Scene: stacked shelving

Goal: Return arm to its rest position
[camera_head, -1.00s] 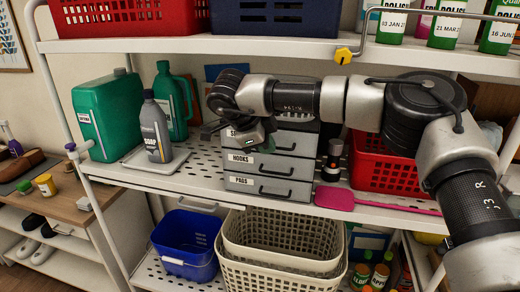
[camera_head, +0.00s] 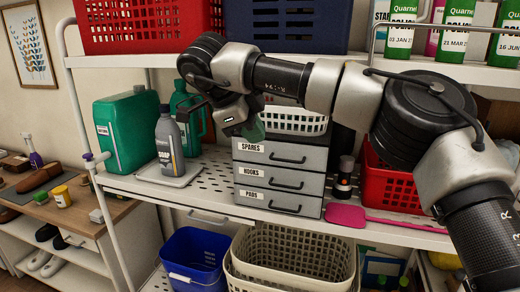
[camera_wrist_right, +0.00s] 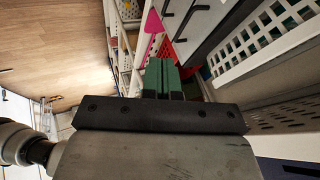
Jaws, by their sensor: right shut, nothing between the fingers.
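My right arm reaches in from the right across the front of the shelving in the head view. Its gripper (camera_head: 254,130) hangs in front of the upper left of the grey drawer unit, by the white basket (camera_head: 293,119). The green fingers (camera_wrist_right: 163,79) show in the right wrist view, closed together with nothing between them. The grey drawer unit (camera_head: 280,172) has drawers labelled SPARES, HOOKS and PADS, all closed. My left gripper is not in view.
A blue bin (camera_head: 196,258) and cream baskets (camera_head: 290,245) are below.

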